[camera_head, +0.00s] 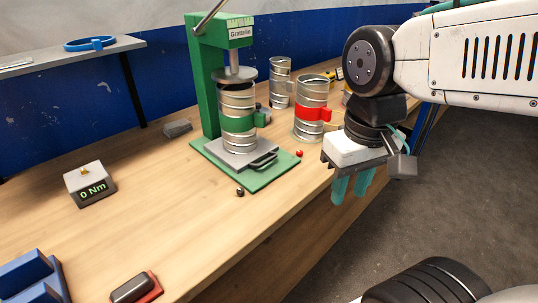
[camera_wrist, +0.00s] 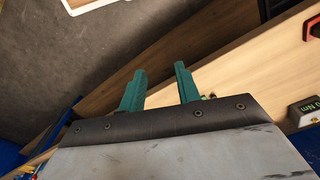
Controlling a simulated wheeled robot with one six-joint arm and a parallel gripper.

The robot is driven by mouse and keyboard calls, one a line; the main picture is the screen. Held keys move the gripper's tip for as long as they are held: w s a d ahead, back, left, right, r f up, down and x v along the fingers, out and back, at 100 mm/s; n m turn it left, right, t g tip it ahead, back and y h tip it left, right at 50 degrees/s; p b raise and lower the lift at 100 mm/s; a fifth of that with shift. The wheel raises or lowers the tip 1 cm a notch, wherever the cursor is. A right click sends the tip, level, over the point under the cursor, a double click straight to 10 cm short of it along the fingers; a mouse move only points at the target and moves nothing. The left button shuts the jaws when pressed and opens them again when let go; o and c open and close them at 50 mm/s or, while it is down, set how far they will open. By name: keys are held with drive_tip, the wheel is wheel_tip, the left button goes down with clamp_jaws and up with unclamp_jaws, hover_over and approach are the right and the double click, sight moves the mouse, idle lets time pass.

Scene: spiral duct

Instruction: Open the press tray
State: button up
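The press (camera_head: 205,90) is a green frame with a green base plate on the wooden bench. Its grey tray (camera_head: 232,153) lies on the base, with a dark handle (camera_head: 263,161) at the front right. A ribbed metal duct with a green clamp (camera_head: 238,122) stands upright on the tray, under the round press plate. My gripper (camera_head: 350,192) has two teal fingers pointing down, off the bench's front edge and right of the tray handle. In the wrist view the fingers (camera_wrist: 158,82) are apart with nothing between them. The press is not in the wrist view.
A duct with a red clamp (camera_head: 312,112) and a plain duct (camera_head: 280,84) stand right of the press. A torque display (camera_head: 91,187), a blue holder (camera_head: 33,280) and a red-and-black block (camera_head: 134,288) lie left. Small parts lie near the press base. The bench front is mostly clear.

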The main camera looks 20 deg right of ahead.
drive_tip(key=w+f+m+g, duration=0.1)
drive_tip(key=w+f+m, duration=0.1)
drive_tip(key=w, duration=0.7)
drive_tip(key=m+t, duration=0.2)
drive_tip(key=m, duration=0.9)
approach(272, 156)
drive_tip(key=shift+y, duration=0.4)
drive_tip(key=f, duration=0.7)
drive_tip(key=shift+w+d+f, duration=0.1)
drive_tip(key=shift+w+f, duration=0.25)
drive_tip(key=shift+f, duration=0.05)
clamp_jaws()
